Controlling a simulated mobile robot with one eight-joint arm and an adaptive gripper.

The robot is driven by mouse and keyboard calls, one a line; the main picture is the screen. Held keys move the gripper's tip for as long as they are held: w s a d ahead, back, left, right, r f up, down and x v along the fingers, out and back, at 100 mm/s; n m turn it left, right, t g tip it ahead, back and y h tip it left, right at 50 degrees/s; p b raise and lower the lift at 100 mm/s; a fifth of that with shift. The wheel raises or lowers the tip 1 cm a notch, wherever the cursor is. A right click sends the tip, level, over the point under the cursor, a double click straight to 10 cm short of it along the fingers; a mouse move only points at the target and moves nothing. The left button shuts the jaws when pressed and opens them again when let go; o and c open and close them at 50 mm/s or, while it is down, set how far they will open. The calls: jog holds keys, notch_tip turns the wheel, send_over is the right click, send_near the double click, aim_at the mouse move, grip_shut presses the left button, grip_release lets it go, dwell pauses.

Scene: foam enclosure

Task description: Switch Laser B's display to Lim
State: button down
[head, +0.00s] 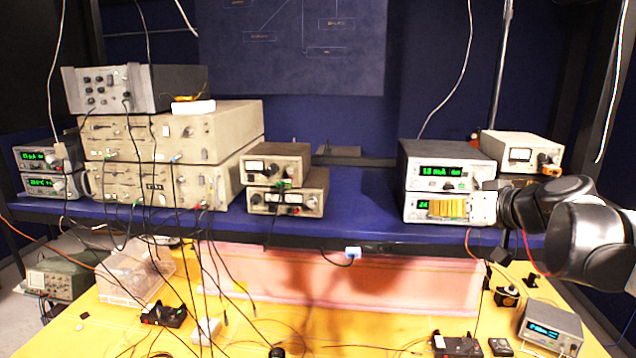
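Two stacked units with green displays stand at the right of the blue shelf. The upper unit (446,153) has a lit display (440,172) that seems to read about "13 mA", with knobs to its right. The lower unit (412,215) has a display partly hidden, with "24" showing at its left. No label shows which one is Laser B. My arm comes in from the right. My gripper (447,208), with yellow ribbed finger surfaces, is in front of the lower unit's panel. Finger gap and any contact cannot be made out.
Two more green-display units (40,160) stand at the shelf's far left. Beige rack units (170,140) and small meter boxes (288,165) fill the shelf's left and middle. A white meter box (515,148) is near my arm. Cables hang over the yellow table (330,325).

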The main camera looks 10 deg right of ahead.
aim_at(421, 190)
jog(key=shift+w+d+f, duration=0.1)
jog(key=shift+w+d, duration=0.15)
jog(key=shift+w, duration=0.25)
jog(key=shift+w+d+b, duration=0.2)
jog(key=shift+w+d, duration=0.2)
jog(key=shift+w, duration=0.95)
jog(key=shift+w+d+b, duration=0.2)
jog(key=shift+w+d, duration=0.15)
jog(key=shift+w, duration=1.05)
jog(key=shift+w+d+b, duration=0.2)
jog(key=shift+w+d, duration=0.2)
jog(key=shift+w, duration=0.95)
jog(key=shift+w, duration=0.1)
jog(key=shift+w+d, duration=0.15)
jog(key=shift+w, duration=0.2)
jog(key=shift+w, duration=0.25)
jog(key=shift+s, duration=0.75)
